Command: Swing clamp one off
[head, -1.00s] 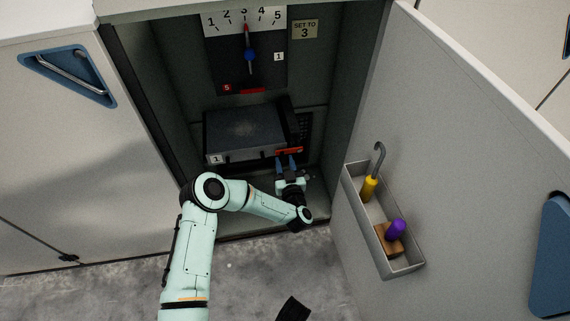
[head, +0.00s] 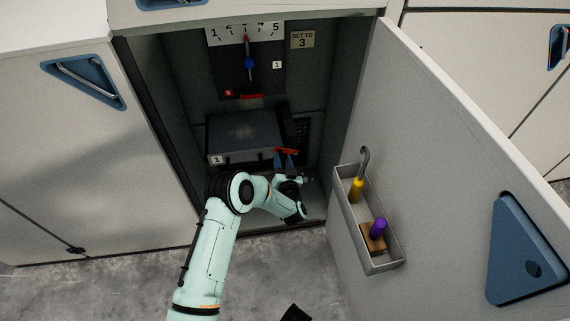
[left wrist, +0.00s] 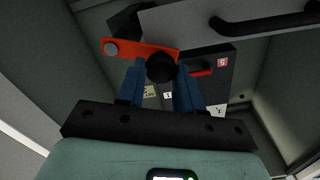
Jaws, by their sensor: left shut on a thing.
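The red clamp (head: 288,151) lies at the right front edge of a dark box lid (head: 243,133) inside the open cabinet. A white tag reading 1 sits at the lid's left front. My left gripper (head: 284,160) reaches up to the clamp from in front. In the left wrist view the clamp is a red bar (left wrist: 136,49) with a round black knob (left wrist: 161,68). The blue fingers of my left gripper (left wrist: 160,76) are shut on this knob. My right gripper does not show.
The open door (head: 430,180) stands to the right, with a tray (head: 384,266) holding a yellow-handled hook (head: 356,188) and a purple-handled wooden tool (head: 378,229). A dial panel (head: 240,80) is above the lid. The cabinet walls stand close on both sides.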

